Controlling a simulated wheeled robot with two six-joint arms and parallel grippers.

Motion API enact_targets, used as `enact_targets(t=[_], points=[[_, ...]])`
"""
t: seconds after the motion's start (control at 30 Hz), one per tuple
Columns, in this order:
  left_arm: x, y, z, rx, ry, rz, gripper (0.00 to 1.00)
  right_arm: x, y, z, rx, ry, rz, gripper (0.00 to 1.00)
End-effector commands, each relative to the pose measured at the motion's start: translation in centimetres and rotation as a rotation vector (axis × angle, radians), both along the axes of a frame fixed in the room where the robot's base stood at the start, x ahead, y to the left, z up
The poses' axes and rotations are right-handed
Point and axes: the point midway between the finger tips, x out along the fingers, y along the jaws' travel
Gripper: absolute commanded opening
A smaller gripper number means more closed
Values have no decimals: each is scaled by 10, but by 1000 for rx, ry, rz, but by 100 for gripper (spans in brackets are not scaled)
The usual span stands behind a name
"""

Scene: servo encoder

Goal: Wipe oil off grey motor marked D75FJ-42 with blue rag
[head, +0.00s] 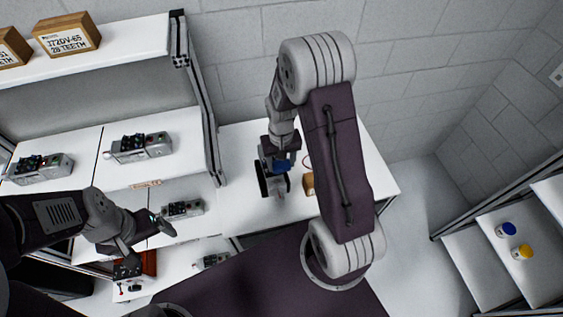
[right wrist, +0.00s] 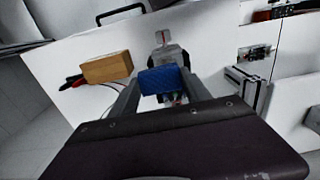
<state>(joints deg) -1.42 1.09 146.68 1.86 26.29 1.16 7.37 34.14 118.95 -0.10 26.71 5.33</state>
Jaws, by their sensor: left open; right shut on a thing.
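My right gripper (head: 275,170) is over the white table in the head view, shut on the blue rag (head: 283,165). The rag (right wrist: 165,80) shows between its fingers in the right wrist view. A grey motor (right wrist: 168,55) is directly at the rag, partly hidden by the rag and fingers; I cannot tell whether they touch. No D75FJ-42 marking is readable, and no oil can be made out. My left gripper (head: 148,240) is open and empty at the lower left, in front of the shelves.
A wooden block (head: 308,183) with a red-tipped cable beside it is on the table. Other grey motors (head: 140,147) sit on the left shelves. A labelled wooden box (head: 67,34) is on top. Blue (head: 506,229) and yellow (head: 521,252) containers stand on the right shelf.

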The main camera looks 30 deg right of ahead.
Motion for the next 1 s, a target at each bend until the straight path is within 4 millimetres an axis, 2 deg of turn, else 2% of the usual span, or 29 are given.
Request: enact_targets(t=[0.47,0.83,1.0], points=[[0,0,-4,0,0,0,89,0,1,-5,0,1,0,18],[0,0,-35,0,0,0,89,1,16,-44,0,0,2,18],[0,0,-41,0,0,0,89,1,20,-52,0,0,0,18]])
